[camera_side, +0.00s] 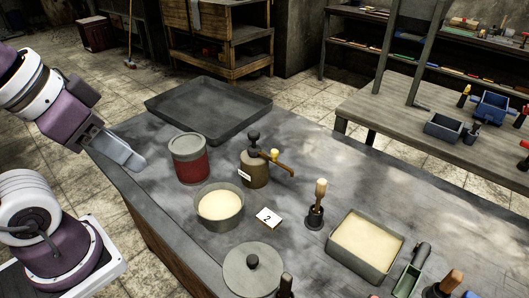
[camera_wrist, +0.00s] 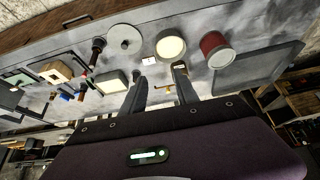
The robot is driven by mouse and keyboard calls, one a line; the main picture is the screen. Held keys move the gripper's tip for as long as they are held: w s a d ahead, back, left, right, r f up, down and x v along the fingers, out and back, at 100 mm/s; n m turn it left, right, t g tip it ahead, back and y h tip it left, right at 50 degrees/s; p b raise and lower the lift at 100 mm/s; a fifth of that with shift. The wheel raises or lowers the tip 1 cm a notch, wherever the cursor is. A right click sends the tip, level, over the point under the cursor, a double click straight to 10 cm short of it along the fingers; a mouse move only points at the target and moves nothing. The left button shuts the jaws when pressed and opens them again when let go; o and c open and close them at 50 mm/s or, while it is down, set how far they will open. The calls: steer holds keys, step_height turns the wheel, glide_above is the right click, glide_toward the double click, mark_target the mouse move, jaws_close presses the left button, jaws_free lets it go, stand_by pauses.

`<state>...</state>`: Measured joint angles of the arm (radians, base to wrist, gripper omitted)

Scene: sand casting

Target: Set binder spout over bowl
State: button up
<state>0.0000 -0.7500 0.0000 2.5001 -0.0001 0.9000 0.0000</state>
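The binder dispenser (camera_side: 256,170), a brown pot with a dark knob, white label and yellow tap, stands upright on the grey bench. Its brown spout (camera_side: 284,168) points right, away from the bowl. The grey bowl (camera_side: 219,219), filled with pale sand, stands apart at front left of it. In the wrist view the bowl (camera_wrist: 171,48) is plain, while the dispenser is largely hidden by the right finger. My gripper (camera_side: 135,163) is above the bench's left edge, left of the red can and well away from the dispenser. The wrist view shows my fingers (camera_wrist: 160,80) apart and empty.
A red can (camera_side: 191,167) stands left of the dispenser, with a black tray (camera_side: 205,128) behind. A card marked 2 (camera_side: 268,217), a wooden-handled tool (camera_side: 317,205), a round lid (camera_side: 252,280) and a sand box (camera_side: 347,265) lie nearby. Bench right of the spout is clear.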

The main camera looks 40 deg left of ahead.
steer(key=shift+o, duration=0.5)
step_height(320, 180, up, 5)
steer(key=w+a+f+m+g+y, duration=0.15)
steer(key=w+a+m+y, duration=0.25)
steer(key=w+m, duration=0.4)
steer(key=w+a+f+m+y, duration=0.2)
steer(key=w+a+m+y, duration=0.3)
steer(key=w, duration=0.5)
steer(key=w+d+m+t+y, duration=0.4)
steer(key=w+d+m+t, duration=0.5)
steer(key=w+d+m, duration=0.5)
step_height(320, 180, down, 22)
steer(key=a, duration=0.1)
steer(key=x, duration=0.7)
steer(key=shift+f, duration=0.35)
